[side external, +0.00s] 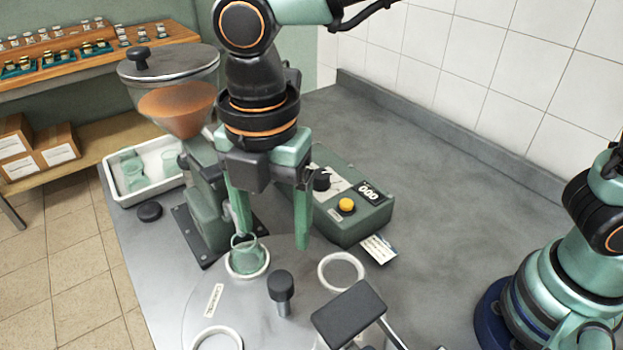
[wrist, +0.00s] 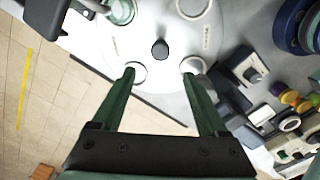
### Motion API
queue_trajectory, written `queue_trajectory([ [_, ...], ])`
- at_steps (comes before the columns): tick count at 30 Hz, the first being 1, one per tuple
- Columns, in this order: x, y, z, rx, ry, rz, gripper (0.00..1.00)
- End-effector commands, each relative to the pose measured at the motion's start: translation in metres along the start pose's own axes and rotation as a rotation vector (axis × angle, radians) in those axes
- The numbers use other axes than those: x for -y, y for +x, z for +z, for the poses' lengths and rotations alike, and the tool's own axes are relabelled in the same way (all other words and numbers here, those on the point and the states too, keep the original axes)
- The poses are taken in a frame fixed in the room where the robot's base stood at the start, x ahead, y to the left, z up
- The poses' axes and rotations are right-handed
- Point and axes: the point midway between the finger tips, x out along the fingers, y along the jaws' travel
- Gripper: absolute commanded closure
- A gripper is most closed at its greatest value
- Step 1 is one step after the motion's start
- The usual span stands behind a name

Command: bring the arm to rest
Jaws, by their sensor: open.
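My gripper (side external: 272,240) hangs over the turntable (side external: 236,308), pointing down, with its two green fingers apart and nothing between them. A clear greenish glass jar (side external: 247,256) stands in a white ring on the turntable, just below the left finger in the side view. In the wrist view my gripper (wrist: 158,74) is spread over the turntable. A greenish jar (wrist: 120,11) shows there at the top, beyond the fingers and not between them. Whether a fingertip touches the jar is hard to tell from the side.
A hopper machine (side external: 177,108) and a green control box (side external: 345,200) with an orange button stand behind my gripper. A white tray (side external: 110,163) with glass jars is at left. A dark knob (side external: 281,287) rises at the turntable's centre. The grey bench (side external: 440,190) at right is largely clear.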

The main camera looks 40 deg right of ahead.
Motion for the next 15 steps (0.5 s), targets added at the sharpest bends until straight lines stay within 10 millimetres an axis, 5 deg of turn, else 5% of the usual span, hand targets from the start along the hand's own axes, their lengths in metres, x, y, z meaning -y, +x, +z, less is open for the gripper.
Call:
queue_trajectory([
  [8,0.000,-0.002,0.004,-0.001,0.024,0.006,0.23],
  [11,0.003,-0.008,0.025,-0.009,0.140,0.033,0.23],
  [15,0.016,-0.024,0.081,-0.034,0.487,0.112,0.23],
])
